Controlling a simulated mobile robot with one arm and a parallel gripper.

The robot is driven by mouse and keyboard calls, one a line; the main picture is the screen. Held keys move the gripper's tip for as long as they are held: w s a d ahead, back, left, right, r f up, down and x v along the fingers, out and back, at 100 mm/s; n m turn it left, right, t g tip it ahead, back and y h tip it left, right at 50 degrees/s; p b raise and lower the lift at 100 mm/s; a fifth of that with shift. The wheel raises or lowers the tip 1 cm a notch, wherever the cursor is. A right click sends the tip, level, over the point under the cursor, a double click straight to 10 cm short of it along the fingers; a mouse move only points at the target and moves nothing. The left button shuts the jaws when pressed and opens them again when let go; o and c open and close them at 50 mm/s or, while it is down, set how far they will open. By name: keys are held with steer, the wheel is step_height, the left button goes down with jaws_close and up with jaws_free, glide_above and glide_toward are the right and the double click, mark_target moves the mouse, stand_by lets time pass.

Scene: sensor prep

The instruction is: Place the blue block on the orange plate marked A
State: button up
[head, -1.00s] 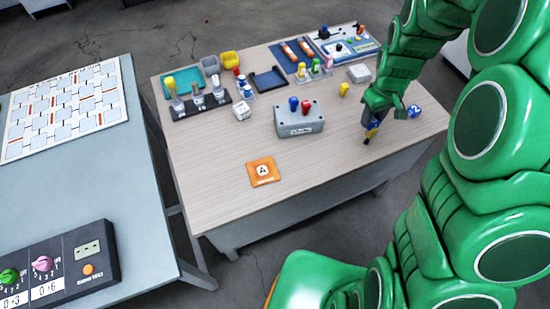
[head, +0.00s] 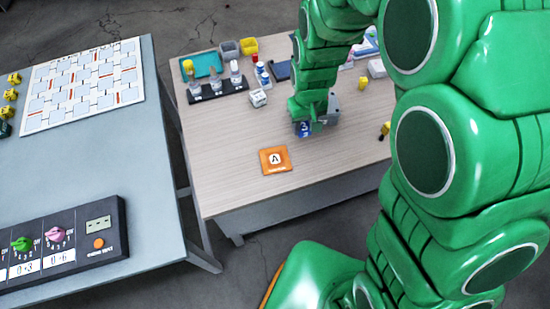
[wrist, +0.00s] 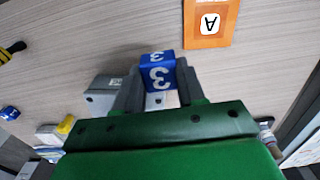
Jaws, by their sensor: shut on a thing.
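The blue block (wrist: 158,73), with a white 3 on its faces, is between the two fingertips of my gripper (wrist: 157,88), which is shut on it. In the head view the block (head: 303,129) shows just below my gripper (head: 304,122), partly hidden by it. The orange plate marked A (head: 275,161) lies flat and bare on the wooden table, in front and to the left of the block. The plate also shows at the top right of the wrist view (wrist: 211,22), apart from the block.
A yellow-and-black object (head: 384,131) lies near the table's right front. A black rack (head: 216,91) of bottles and a white die (head: 258,97) stand farther back. Table around the plate is clear.

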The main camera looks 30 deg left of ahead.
glide_above(275, 159)
steer(key=f, duration=0.1)
steer(key=shift+f, duration=4.05)
steer(key=shift+f, duration=0.15)
steer(key=o, duration=1)
steer(key=shift+o, duration=0.2)
step_height(275, 159, up, 12)
steer(key=shift+d, duration=0.1)
